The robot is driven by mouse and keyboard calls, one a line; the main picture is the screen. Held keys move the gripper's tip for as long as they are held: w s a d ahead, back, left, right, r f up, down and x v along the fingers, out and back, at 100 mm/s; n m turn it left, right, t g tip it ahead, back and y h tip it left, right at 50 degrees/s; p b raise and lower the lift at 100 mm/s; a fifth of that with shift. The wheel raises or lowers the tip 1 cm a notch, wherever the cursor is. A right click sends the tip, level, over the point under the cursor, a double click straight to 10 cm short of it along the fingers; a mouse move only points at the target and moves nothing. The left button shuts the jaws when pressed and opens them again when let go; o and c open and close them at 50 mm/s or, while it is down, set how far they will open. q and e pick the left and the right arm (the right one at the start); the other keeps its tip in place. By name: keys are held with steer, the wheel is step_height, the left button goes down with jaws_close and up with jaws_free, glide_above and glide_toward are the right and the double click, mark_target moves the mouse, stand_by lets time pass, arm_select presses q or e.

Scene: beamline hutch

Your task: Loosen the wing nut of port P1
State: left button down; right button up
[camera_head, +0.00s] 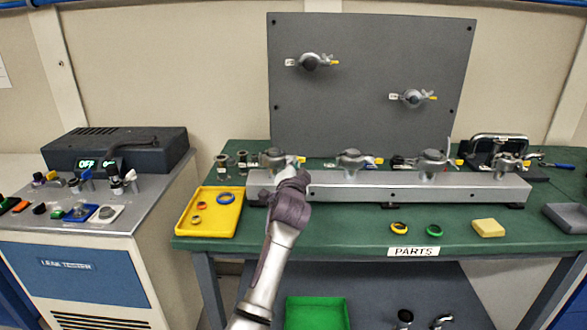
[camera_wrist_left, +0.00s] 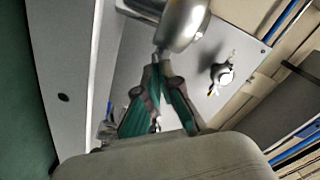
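The long grey rail (camera_head: 400,187) on the green bench carries several ports with round metal clamps. My left gripper (camera_head: 296,162) is at the leftmost port's clamp (camera_head: 274,157), on its right side. I cannot read a P1 label. In the left wrist view the clamp (camera_wrist_left: 181,22) is a large silver round body just beyond the fingertips. My left gripper (camera_wrist_left: 157,62) has its green-padded fingers drawn together at a thin piece below the clamp, apparently its wing nut (camera_wrist_left: 158,50); the nut is mostly hidden. My right gripper is not in view.
A grey upright panel (camera_head: 372,80) with two more clamped ports stands behind the rail. A yellow tray (camera_head: 206,224) with rings lies left. Loose rings and a yellow block (camera_head: 488,228) lie in front. The leak tester (camera_head: 85,265) stands at far left.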

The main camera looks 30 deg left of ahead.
arm_select(q)
steer(key=shift+a+r+n, duration=0.1)
steer(key=shift+n, duration=2.2)
steer(key=shift+r+n, duration=0.1)
steer(key=shift+n, duration=2.2)
steer(key=c, duration=1.4)
jaws_free()
steer(key=shift+o, duration=0.2)
steer(key=shift+f, duration=0.1)
